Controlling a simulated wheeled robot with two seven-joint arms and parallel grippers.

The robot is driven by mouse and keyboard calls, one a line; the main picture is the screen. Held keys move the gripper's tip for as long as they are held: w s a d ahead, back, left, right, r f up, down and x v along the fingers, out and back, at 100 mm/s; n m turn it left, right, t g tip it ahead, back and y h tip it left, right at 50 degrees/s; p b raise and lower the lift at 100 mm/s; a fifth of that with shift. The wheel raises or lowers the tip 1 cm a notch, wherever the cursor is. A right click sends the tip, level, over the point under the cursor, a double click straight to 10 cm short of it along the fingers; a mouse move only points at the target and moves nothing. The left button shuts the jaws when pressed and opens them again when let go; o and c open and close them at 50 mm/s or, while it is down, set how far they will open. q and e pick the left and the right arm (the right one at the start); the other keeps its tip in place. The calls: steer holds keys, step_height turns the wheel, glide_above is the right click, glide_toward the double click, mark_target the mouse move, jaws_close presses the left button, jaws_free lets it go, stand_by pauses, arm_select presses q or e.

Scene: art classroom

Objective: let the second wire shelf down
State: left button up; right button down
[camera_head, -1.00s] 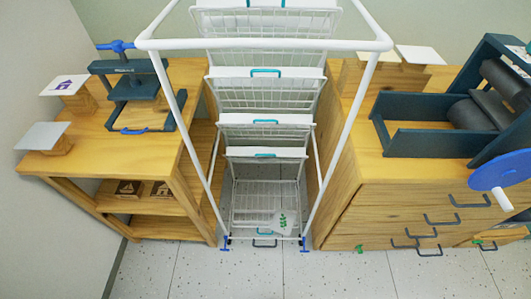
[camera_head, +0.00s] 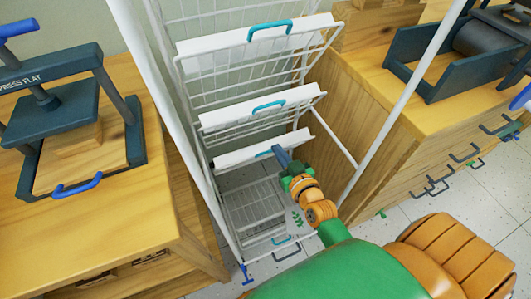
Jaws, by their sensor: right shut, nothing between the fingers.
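The white wire rack (camera_head: 204,185) stands between two wooden cabinets. Its lowest shelf (camera_head: 250,207) lies flat near the floor. Just above it a wire shelf (camera_head: 240,155) with a white sheet and a teal handle (camera_head: 264,154) is tilted up. More tilted shelves, a middle one (camera_head: 262,112) and an upper one (camera_head: 255,50), stand above with teal handles. My right gripper (camera_head: 280,152) is shut and empty, its tips close to the handle of the shelf above the lowest; I cannot tell whether they touch. My left gripper is out of view.
A flat press (camera_head: 60,105) stands on the left wooden cabinet (camera_head: 110,230). The right cabinet (camera_head: 390,150) has drawers with dark handles and a roller press (camera_head: 450,60) on top. The rack's upright posts flank the shelves closely.

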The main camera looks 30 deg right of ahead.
steer(key=w, duration=0.2)
steer(key=w+f+b, duration=0.1)
steer(key=w, duration=0.2)
steer(key=w+f+b, duration=0.1)
steer(key=w, duration=0.1)
steer(key=shift+w+d, duration=0.2)
steer(key=shift+w, duration=0.15)
steer(key=shift+s+f, duration=0.45)
steer(key=shift+s, duration=0.15)
steer(key=shift+s+f, duration=0.4)
steer(key=shift+s, duration=0.2)
steer(key=shift+s+a+f, duration=0.1)
steer(key=shift+s+f, duration=0.15)
steer(key=shift+s, duration=0.25)
